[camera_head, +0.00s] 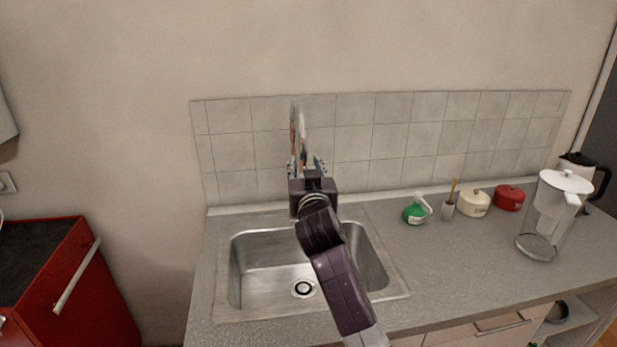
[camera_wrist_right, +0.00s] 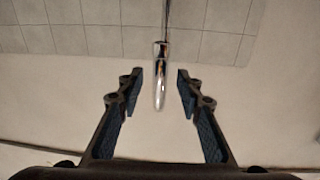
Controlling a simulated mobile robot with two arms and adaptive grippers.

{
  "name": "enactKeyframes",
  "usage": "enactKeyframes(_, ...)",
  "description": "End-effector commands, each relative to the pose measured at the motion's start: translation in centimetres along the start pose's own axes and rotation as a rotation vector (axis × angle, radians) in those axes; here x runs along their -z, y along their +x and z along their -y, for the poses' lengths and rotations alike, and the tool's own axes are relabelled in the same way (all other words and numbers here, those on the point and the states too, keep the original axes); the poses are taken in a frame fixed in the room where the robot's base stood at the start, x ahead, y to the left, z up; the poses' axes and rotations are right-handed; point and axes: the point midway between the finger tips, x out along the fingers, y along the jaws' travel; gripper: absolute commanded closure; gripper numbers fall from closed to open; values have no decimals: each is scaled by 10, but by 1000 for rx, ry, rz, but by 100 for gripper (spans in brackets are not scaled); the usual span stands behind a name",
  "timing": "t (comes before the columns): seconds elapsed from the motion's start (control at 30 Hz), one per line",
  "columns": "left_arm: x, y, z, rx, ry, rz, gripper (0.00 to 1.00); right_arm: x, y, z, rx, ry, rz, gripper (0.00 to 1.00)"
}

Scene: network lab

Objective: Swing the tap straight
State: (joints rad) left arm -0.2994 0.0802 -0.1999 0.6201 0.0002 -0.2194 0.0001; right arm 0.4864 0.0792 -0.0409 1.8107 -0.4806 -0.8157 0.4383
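The chrome tap (camera_head: 296,130) rises behind the sink, in front of the tiled wall. Its lower part is hidden behind my right gripper in the head view. My right gripper (camera_head: 306,164) is raised over the back of the sink, with its fingers pointing toward the wall. In the right wrist view, the rounded chrome end of the tap (camera_wrist_right: 161,75) lies between the two open fingers of my right gripper (camera_wrist_right: 156,75). A gap shows on each side, and neither finger appears to touch it. My left gripper is not in view.
The steel sink (camera_head: 392,292) is set in a grey counter (camera_head: 455,262). To its right stand a green soap bottle (camera_head: 414,214), a brush cup (camera_head: 448,210), a cream pot (camera_head: 473,204), a red pot (camera_head: 509,198) and a clear pitcher (camera_head: 545,225). A red cabinet (camera_head: 95,290) stands left.

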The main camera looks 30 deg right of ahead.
Motion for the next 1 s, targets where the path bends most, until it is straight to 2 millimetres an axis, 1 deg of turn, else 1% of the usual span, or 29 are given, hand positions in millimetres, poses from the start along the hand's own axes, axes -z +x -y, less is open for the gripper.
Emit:
enactKeyframes(0.03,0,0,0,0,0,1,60,-1,-11,0,1,2,1,67)
enactKeyframes(0.2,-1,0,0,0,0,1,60,-1,-44,0,1,1,1,67)
enactKeyframes(0.3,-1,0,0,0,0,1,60,-1,-60,0,-1,1,2,67)
enactKeyframes(0.4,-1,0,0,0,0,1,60,0,-71,0,0,0,0,67)
enactKeyframes(0.6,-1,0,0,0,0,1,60,0,-79,-1,-1,0,0,67)
enactKeyframes(1.0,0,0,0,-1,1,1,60,0,-78,-1,-1,-1,0,67)
